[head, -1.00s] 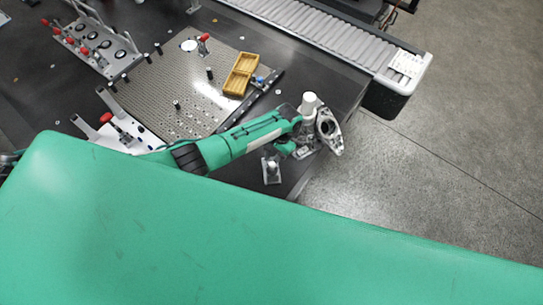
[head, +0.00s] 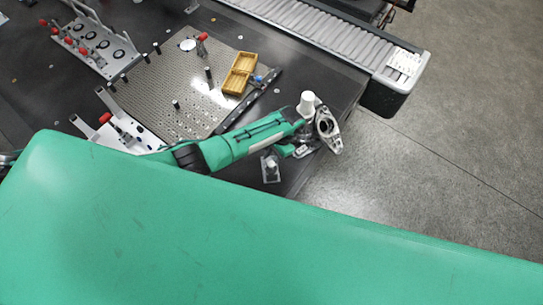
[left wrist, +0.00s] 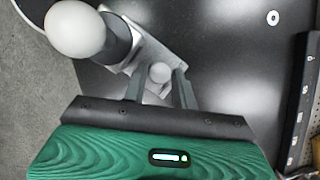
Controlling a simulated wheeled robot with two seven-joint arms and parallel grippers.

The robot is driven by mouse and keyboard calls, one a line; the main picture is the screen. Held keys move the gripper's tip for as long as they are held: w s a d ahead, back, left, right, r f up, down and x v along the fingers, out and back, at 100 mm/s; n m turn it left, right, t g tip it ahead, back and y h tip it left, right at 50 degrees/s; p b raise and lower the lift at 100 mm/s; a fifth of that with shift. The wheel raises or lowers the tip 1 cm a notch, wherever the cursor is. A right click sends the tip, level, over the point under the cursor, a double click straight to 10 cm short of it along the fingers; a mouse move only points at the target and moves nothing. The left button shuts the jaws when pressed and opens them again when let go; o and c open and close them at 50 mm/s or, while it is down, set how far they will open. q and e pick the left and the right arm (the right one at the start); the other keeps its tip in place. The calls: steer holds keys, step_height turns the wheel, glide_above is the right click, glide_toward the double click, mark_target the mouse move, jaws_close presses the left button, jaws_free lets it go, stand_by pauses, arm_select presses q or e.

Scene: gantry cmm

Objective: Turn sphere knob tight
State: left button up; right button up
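In the left wrist view a small pale ball, which looks like the sphere knob (left wrist: 160,72), sits on a grey metal base (left wrist: 132,62). My left gripper (left wrist: 160,88) has one finger on each side of the ball, with narrow gaps showing. A larger white ball (left wrist: 75,30) on a dark stem stands at the upper left, nearer the camera. In the head view my left gripper (head: 286,151) is low at the table corner, beside a small metal stand with a white ball (head: 271,163). The fingertips are hidden there. My right gripper is out of view.
A perforated plate (head: 190,100) with a yellow tray (head: 240,73) lies left of my arm on the dark table. A roller conveyor (head: 320,30) runs behind. Fixtures with red knobs (head: 90,45) stand at the far left. Open floor (head: 440,180) lies beyond the table edge.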

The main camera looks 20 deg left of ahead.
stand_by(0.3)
arm_select(q)
steer(key=b+v, duration=0.2)
steer(key=v, duration=1.1)
steer(key=shift+w+r+b, duration=0.2)
steer(key=shift+r+b, duration=0.1)
steer(key=shift+r, duration=0.05)
steer(key=shift+f, duration=0.1)
